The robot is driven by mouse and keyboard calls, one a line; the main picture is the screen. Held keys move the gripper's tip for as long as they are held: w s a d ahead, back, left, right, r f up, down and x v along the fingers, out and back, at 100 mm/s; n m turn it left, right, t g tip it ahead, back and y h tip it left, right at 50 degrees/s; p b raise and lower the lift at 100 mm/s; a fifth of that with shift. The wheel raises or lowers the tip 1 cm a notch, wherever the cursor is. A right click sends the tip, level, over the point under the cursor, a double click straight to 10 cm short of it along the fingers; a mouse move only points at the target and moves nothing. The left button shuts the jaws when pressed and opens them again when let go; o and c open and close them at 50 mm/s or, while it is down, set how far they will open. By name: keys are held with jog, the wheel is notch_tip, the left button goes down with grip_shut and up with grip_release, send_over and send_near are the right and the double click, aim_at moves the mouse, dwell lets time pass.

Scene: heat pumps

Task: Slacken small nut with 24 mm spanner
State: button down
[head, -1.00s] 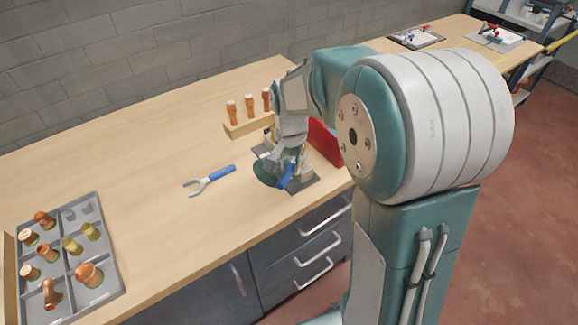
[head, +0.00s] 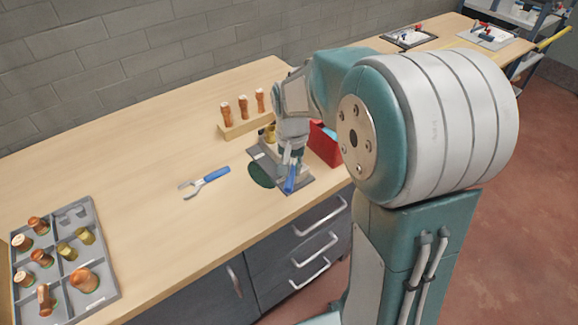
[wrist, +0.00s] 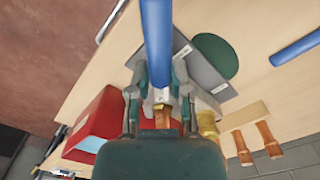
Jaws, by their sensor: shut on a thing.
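My gripper (wrist: 160,84) is shut on a blue-handled spanner (wrist: 156,40). Its handle also shows in the head view (head: 290,181), over a grey base plate (head: 301,184) near the bench's front edge. The spanner's jaw end is mostly hidden by my gripper, so I cannot tell whether it is around a nut. In the wrist view a copper part (wrist: 161,118) shows between my fingers, with a brass fitting (wrist: 207,122) just right of them. I cannot make out the small nut or the spanner's size mark.
A second blue-handled spanner (head: 212,176) lies on the bench, left of a dark green disc (head: 261,175). A red bin (head: 325,145) stands right of the plate. A wooden rack (head: 242,129) with copper pieces stands behind. A grey fittings tray (head: 103,246) is at left. Mid-left bench is clear.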

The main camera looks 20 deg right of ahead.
jog(key=shift+d, duration=0.1)
jog(key=shift+s+d+n, duration=0.2)
jog(key=shift+d+n, duration=0.15)
jog(key=shift+n, duration=0.4)
jog(key=shift+s+d+n, duration=0.15)
jog(key=shift+d+n, duration=0.15)
jog(key=shift+n, duration=0.45)
jog(key=shift+d, duration=0.1)
jog(key=shift+w+d+n, duration=0.1)
jog(key=shift+d+n, duration=0.5)
jog(key=shift+n, duration=0.55)
jog(key=shift+s+d+n, duration=0.1)
jog(key=shift+d+n, duration=0.5)
jog(key=shift+n, duration=0.5)
jog(key=shift+w+d+n, duration=0.1)
jog(key=shift+d+n, duration=0.5)
jog(key=shift+n, duration=0.55)
jog(key=shift+a, duration=0.1)
jog(key=shift+s+d, duration=0.25)
jog(key=shift+s, duration=0.5)
jog(key=shift+s+d, duration=0.25)
jog(key=shift+s, duration=0.55)
jog(key=shift+s+d, duration=0.25)
jog(key=shift+s, duration=0.5)
